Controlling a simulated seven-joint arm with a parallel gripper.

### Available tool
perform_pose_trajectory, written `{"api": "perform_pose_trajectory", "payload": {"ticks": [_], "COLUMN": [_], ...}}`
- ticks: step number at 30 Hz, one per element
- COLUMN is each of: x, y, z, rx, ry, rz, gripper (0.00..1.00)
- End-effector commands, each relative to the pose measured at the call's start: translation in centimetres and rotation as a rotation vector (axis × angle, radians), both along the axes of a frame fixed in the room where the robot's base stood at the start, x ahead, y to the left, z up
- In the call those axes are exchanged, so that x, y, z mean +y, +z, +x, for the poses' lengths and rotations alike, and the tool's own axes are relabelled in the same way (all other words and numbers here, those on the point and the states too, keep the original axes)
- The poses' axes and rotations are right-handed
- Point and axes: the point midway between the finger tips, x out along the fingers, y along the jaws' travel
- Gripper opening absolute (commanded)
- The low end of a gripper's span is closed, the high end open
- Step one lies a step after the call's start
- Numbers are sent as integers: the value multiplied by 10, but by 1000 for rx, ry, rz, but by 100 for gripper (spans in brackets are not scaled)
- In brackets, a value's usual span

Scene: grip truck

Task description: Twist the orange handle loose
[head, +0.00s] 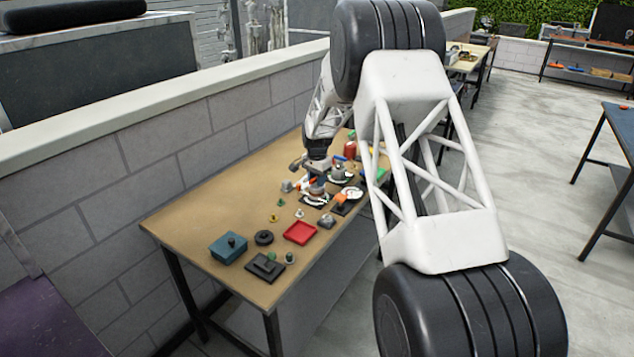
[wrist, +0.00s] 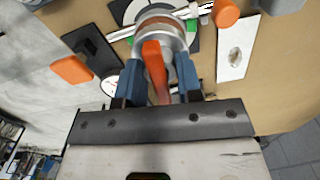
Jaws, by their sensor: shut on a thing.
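In the wrist view, the orange handle (wrist: 154,62) sticks out from a round metal part (wrist: 176,38) with a brown top. My gripper (wrist: 159,57) has its two blue fingers on either side of the handle. A gap shows beside the handle, and the fingertips seem to bear on the sides of the round metal part. The exact contact is partly hidden. In the head view, my gripper (head: 316,176) is low over the table among the small parts, and the handle there is too small to make out clearly.
Other orange pieces stand close by, one on a black plate (wrist: 90,47) at left and one by a white plate (wrist: 238,48) at right. On the table (head: 190,220) are a red tray (head: 300,233), a teal box (head: 228,249) and a black disc (head: 264,238). A block wall runs behind.

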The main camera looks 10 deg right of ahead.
Motion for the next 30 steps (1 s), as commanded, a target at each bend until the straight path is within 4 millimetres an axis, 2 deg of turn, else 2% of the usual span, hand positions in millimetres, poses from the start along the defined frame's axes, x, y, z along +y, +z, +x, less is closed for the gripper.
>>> {"api": "perform_pose_trajectory", "payload": {"ticks": [8,22,30], "x": [0,0,0], "y": [-1,-1,-1], "z": [0,0,0], "rx": [1,1,1], "ry": [142,184,328], "rz": [0,0,0], "gripper": [12,12,12]}}
